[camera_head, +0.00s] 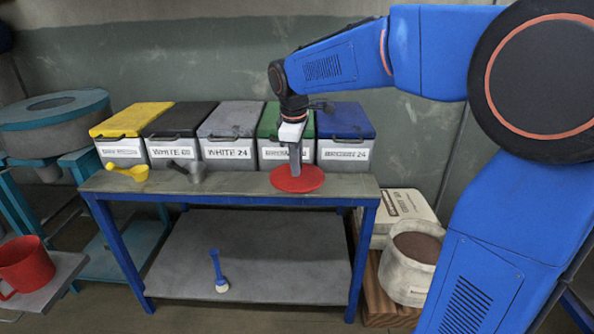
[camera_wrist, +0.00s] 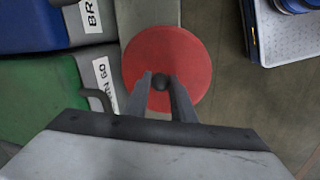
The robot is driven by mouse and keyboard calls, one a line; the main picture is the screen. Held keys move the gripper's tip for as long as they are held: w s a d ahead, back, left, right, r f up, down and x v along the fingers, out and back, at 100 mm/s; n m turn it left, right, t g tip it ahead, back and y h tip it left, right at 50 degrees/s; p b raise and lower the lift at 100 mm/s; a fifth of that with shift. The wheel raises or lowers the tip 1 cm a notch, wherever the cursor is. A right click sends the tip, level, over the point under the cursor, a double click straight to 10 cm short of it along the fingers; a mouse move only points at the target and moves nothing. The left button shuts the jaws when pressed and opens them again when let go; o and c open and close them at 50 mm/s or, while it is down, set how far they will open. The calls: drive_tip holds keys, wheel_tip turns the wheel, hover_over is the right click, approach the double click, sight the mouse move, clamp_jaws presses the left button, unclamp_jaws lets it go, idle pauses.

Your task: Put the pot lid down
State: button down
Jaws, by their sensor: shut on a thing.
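The red round pot lid (camera_head: 309,181) is at the right part of the bench top in the head view, lying flat on or just above it; I cannot tell which. Its front edge reaches the bench's front edge. My gripper (camera_head: 294,166) comes down on it from above. In the wrist view the lid (camera_wrist: 190,62) shows as a red disc with a dark round knob (camera_wrist: 160,82) in the middle. My gripper's fingers (camera_wrist: 160,88) are shut on the knob from both sides.
Lidded bins, the blue one (camera_head: 343,123) at the right, line the back of the bench (camera_head: 235,190). A yellow scoop (camera_head: 130,172) and a grey metal item (camera_head: 188,172) stand on its left. A blue-handled brush (camera_head: 218,272) is on the lower shelf. The bench middle is clear.

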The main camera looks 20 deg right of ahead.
drive_tip(key=shift+w+d, duration=0.25)
drive_tip(key=shift+w, duration=0.5)
drive_tip(key=shift+w+f, duration=0.1)
drive_tip(key=shift+f, duration=1.65)
drive_tip(key=shift+f, duration=0.1)
drive_tip(key=c, duration=1.5)
unclamp_jaws()
